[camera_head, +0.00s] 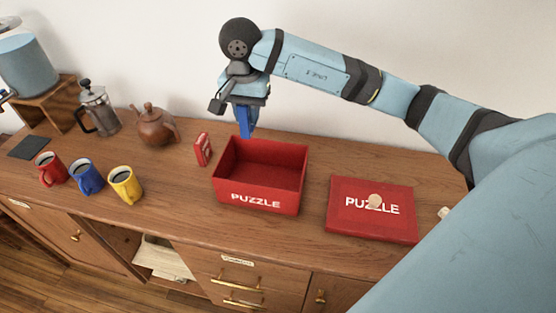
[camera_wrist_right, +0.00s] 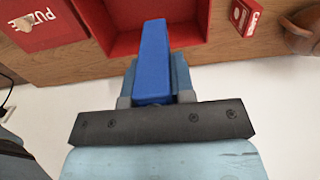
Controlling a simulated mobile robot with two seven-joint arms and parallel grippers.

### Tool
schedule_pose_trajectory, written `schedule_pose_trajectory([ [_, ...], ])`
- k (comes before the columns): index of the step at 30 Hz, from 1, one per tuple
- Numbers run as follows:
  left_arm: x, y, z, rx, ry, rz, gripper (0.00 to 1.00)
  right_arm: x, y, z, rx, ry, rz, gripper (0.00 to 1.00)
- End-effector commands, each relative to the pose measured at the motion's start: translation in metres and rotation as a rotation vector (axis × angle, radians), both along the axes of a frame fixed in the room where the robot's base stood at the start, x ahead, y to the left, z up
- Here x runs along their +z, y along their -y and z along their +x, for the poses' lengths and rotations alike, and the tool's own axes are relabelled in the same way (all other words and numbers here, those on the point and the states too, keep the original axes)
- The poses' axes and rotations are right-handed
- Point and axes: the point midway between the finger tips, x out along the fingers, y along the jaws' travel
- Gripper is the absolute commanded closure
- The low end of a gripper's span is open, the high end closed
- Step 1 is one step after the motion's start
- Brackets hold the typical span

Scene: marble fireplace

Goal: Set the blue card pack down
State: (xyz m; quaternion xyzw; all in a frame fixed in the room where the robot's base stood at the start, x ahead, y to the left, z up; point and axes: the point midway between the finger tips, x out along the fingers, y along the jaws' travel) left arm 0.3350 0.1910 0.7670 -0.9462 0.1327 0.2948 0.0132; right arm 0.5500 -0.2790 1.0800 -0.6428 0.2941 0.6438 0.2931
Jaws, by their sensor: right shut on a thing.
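The blue card pack (camera_head: 246,122) is held upright in my right gripper (camera_head: 247,106), which is shut on it. It is above the back left part of an open red box (camera_head: 262,202) marked PUZZLE. In the wrist view, the blue pack (camera_wrist_right: 153,60) sits between the fingers, and its far end overlaps the red box's inside (camera_wrist_right: 115,42). The box looks empty. A red card pack (camera_head: 203,149) stands on the wooden counter (camera_head: 180,205) just left of the box.
A red PUZZLE lid (camera_head: 371,222) with a round pale knob lies right of the box. Red (camera_head: 52,169), blue (camera_head: 86,177) and yellow (camera_head: 125,184) mugs stand at left. A brown teapot (camera_head: 154,128) and a French press (camera_head: 98,108) stand behind. Bare counter lies between the yellow mug and the box.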

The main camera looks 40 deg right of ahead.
Motion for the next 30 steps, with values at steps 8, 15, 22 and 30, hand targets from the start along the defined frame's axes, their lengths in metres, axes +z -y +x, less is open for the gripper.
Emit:
schedule_pose_trajectory([
  [8,0.000,0.000,-0.003,-0.001,-0.007,0.000,0.57,-0.034,0.000,-0.004,0.014,-0.005,0.000,1.00],
  [15,0.001,0.001,-0.005,-0.002,-0.005,0.000,0.57,-0.099,-0.001,-0.004,0.013,-0.005,0.001,1.00],
  [22,0.003,0.001,-0.004,-0.002,-0.003,0.002,0.57,-0.146,-0.001,-0.003,0.014,-0.001,0.002,1.00],
  [30,0.004,0.001,-0.003,-0.003,0.000,0.003,0.57,-0.167,0.000,-0.003,0.013,-0.001,0.001,1.00],
])
